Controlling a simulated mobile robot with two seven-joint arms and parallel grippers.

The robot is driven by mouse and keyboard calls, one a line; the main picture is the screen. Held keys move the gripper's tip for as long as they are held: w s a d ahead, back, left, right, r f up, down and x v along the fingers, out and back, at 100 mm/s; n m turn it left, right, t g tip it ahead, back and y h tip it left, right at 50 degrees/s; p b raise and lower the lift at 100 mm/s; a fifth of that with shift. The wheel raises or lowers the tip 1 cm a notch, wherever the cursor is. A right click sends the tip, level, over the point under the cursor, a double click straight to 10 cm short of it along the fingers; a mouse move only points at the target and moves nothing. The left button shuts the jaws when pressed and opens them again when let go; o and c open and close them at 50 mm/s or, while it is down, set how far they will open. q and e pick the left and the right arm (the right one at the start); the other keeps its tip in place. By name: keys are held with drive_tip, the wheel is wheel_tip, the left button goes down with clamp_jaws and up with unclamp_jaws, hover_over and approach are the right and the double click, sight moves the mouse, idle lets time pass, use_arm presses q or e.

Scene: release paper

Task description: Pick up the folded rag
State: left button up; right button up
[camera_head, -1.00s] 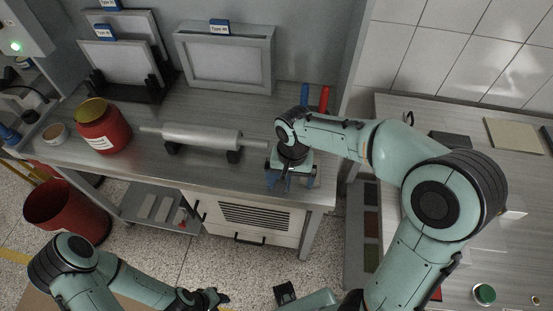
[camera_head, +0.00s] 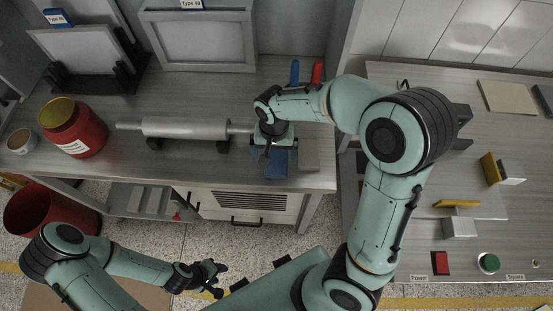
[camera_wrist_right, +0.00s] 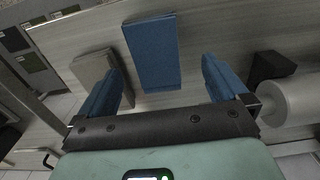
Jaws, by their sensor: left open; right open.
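The folded rag is a flat blue rectangle (camera_wrist_right: 152,50) lying on the grey table, seen beyond the fingers in the right wrist view. In the head view, a blue patch (camera_head: 278,165) under my right gripper (camera_head: 272,150) appears to be the rag, partly hidden. My right gripper also shows in the wrist view (camera_wrist_right: 165,88), with its two blue fingers wide apart and nothing between their tips. It points at the table near the rag. My left gripper (camera_head: 217,279) is open and empty, low in front of the table.
Blue and red handles (camera_head: 317,71) stand behind. A red jar (camera_head: 76,130) is at far left.

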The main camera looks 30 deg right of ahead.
sight(277, 161)
drive_tip(key=f, duration=0.5)
drive_tip(key=shift+s+d, duration=0.2)
drive_tip(key=shift+d, duration=0.05)
use_arm(q)
drive_tip(key=shift+f, duration=0.1)
use_arm(e)
drive_tip(key=c, duration=1.2)
drive_tip(key=shift+r, duration=0.1)
use_arm(q)
drive_tip(key=w+r+p, duration=0.2)
drive_tip(key=shift+w+r, duration=0.3)
drive_tip(key=shift+r, duration=0.1)
use_arm(e)
wheel_tip(277, 161, up, 20)
drive_tip(key=shift+f, duration=0.1)
